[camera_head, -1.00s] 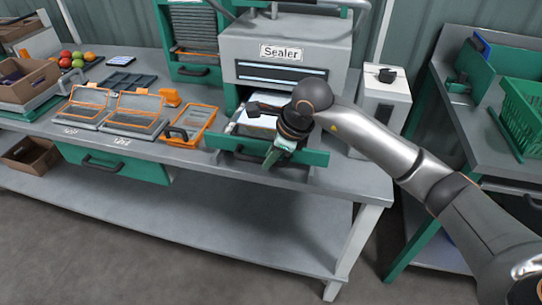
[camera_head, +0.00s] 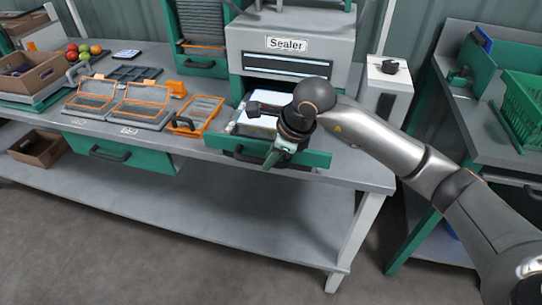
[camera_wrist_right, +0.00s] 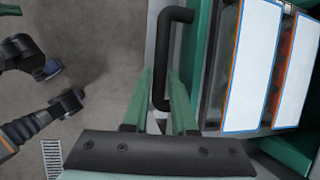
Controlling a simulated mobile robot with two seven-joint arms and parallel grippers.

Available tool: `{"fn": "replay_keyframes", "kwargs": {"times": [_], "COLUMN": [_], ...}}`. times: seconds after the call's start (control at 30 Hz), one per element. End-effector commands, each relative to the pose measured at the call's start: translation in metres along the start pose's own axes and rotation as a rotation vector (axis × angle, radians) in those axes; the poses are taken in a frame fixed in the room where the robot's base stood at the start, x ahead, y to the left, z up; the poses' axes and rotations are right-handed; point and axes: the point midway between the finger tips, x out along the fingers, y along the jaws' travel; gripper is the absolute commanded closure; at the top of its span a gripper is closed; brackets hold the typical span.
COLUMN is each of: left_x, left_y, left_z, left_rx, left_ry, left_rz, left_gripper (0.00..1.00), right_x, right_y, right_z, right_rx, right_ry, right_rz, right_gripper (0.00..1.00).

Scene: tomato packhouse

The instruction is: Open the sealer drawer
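The sealer (camera_head: 300,64) is a grey machine with a "Sealer" label, at the back of the bench in the head view. Its drawer (camera_head: 312,160) has a green front and stands pulled out toward me. In the wrist view, the drawer's black handle (camera_wrist_right: 186,15) runs between the two green fingers of my right gripper (camera_wrist_right: 160,80), which is closed around its bar. In the head view, my right gripper (camera_head: 272,155) is at the drawer front, and my arm hides part of the drawer. White panels (camera_wrist_right: 252,65) lie inside the drawer.
Orange-framed trays (camera_head: 200,112) sit on the bench left of the drawer. A closed green bench drawer (camera_head: 120,155) is below them. A grey-white box (camera_head: 388,95) stands right of the sealer. A green crate (camera_head: 528,105) is on the right bench. Floor in front is clear.

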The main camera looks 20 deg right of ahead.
Motion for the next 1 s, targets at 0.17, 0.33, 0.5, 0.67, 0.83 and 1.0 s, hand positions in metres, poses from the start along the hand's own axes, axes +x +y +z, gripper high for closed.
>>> {"fn": "replay_keyframes", "kwargs": {"times": [0.17, 0.33, 0.5, 0.67, 0.83, 1.0], "left_x": [0.0, 0.0, 0.0, -0.001, -0.001, -0.002], "left_y": [-0.001, -0.001, -0.001, -0.002, -0.002, -0.002], "left_z": [-0.001, -0.001, -0.001, -0.001, -0.002, -0.003], "left_rx": [0.001, 0.001, 0.001, 0.001, 0.001, 0.001], "left_ry": [0.001, 0.002, 0.002, 0.003, 0.004, 0.005], "left_rz": [-0.001, -0.002, -0.003, -0.003, -0.004, -0.004], "left_gripper": [1.0, 1.0, 1.0, 1.0, 1.0, 1.0], "right_x": [0.0, 0.0, -0.002, -0.022, -0.059, -0.095], "right_y": [0.0, 0.0, 0.0, -0.001, -0.002, -0.002], "right_z": [0.0, 0.0, 0.0, 0.001, 0.001, 0.001], "right_rx": [0.0, 0.0, 0.0, -0.003, -0.002, -0.001], "right_ry": [-0.001, 0.0, -0.001, -0.002, -0.003, -0.003], "right_rz": [-0.001, 0.0, -0.001, -0.004, -0.006, -0.006], "right_gripper": [0.53, 0.48, 0.48, 0.48, 0.48, 0.48]}}
